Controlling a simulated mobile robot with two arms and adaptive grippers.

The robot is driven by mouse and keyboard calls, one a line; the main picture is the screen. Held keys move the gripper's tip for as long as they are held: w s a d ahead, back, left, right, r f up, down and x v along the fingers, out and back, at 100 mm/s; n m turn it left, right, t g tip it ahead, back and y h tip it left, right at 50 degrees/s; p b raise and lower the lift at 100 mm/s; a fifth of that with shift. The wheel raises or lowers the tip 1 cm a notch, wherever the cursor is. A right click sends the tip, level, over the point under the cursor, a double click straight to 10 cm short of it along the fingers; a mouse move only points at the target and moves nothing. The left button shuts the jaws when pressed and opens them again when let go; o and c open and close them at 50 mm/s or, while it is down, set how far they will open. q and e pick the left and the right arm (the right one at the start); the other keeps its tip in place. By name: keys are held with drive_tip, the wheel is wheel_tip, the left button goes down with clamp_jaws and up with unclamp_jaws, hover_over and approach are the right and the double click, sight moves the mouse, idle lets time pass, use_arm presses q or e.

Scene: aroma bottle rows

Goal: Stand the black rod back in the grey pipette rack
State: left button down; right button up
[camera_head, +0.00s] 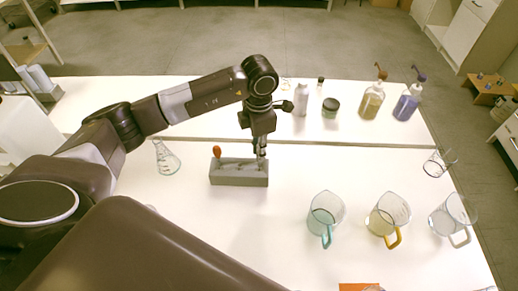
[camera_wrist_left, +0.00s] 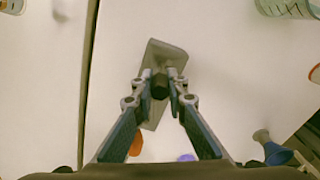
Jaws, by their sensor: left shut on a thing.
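The grey pipette rack (camera_head: 238,180) is a long block on the white table, near the middle of the head view. My left gripper (camera_head: 261,155) is at the rack's right end, pointing down. In the left wrist view the gripper (camera_wrist_left: 160,88) is shut on the black rod (camera_wrist_left: 160,86), seen nearly end-on, with the grey rack (camera_wrist_left: 166,54) below it. I cannot tell whether the rod's lower end is in a hole or above the rack. The rod is mostly hidden by the fingers in the head view. My right gripper is not in view.
An orange-topped tool (camera_head: 217,151) stands at the rack's left end. A glass flask (camera_head: 166,158) is to the left. Several glass jugs, one with a teal handle (camera_head: 326,215), stand front right. Pump bottles (camera_head: 371,101) and a dark-lidded jar (camera_head: 330,107) stand behind.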

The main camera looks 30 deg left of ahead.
use_arm(q)
drive_tip(key=c, duration=1.8)
unclamp_jaws()
drive_tip(key=shift+c, duration=0.2)
drive_tip(key=shift+r+p, duration=1.45)
drive_tip(key=shift+r, duration=1.1)
drive_tip(key=shift+r+p, duration=0.5)
drive_tip(key=shift+r, duration=0.3)
drive_tip(key=shift+r+p, duration=0.9)
drive_tip(key=shift+r, duration=0.8)
